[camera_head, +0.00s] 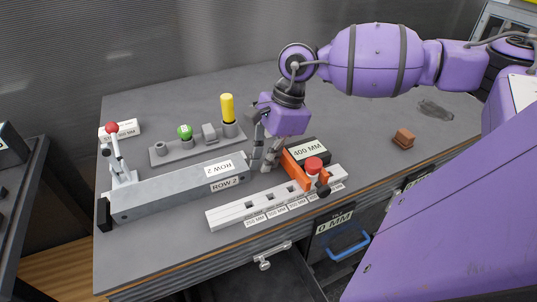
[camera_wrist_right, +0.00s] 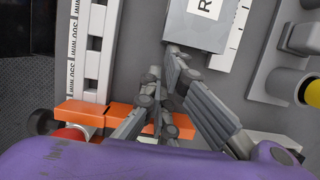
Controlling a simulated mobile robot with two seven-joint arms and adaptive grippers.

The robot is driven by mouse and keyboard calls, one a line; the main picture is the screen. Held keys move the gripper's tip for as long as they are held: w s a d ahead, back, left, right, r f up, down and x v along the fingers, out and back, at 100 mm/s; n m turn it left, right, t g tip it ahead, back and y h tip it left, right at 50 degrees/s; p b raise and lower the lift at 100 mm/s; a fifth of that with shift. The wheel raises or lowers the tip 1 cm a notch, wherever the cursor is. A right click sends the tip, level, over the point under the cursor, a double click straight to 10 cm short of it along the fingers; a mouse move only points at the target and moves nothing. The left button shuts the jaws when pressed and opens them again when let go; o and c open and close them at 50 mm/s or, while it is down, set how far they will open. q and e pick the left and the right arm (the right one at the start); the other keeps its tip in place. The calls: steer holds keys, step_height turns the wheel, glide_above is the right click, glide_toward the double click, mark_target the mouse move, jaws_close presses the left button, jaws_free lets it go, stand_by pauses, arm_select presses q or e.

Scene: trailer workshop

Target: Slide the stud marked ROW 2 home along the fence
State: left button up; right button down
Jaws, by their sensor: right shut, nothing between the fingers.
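The stud marked ROW 2 (camera_head: 165,200) is a long grey metal bar lying flat on the bench in the head view. Its labelled right end is beside my right gripper (camera_head: 261,164). That gripper is shut and empty, pointing down; I cannot tell whether it touches the stud. In the right wrist view the stud's end (camera_wrist_right: 193,28) lies just beyond the shut fingertips (camera_wrist_right: 167,66). A black block (camera_head: 103,214) stands at the stud's left end. I cannot tell which part is the fence. My left gripper is not in view.
A white rail (camera_head: 226,216) with square holes and MM labels lies in front. An orange stop (camera_head: 293,168) with a red knob crosses it, near a black 400 MM block (camera_head: 308,150). A red-knobbed clamp (camera_head: 119,165) stands at left. Behind, a grey fixture (camera_head: 172,153) carries green and yellow knobs.

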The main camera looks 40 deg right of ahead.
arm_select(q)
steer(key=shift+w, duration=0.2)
arm_select(e)
steer(key=shift+w+a+f+b, duration=0.1)
steer(key=shift+a+b, duration=0.25)
steer(key=shift+a, duration=0.15)
steer(key=shift+w+a+f+b, duration=0.1)
steer(key=shift+a+b, duration=0.25)
steer(key=shift+a, duration=0.1)
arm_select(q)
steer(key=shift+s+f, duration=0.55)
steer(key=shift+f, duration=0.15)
arm_select(e)
steer(key=shift+r, duration=0.2)
steer(key=shift+r, duration=0.1)
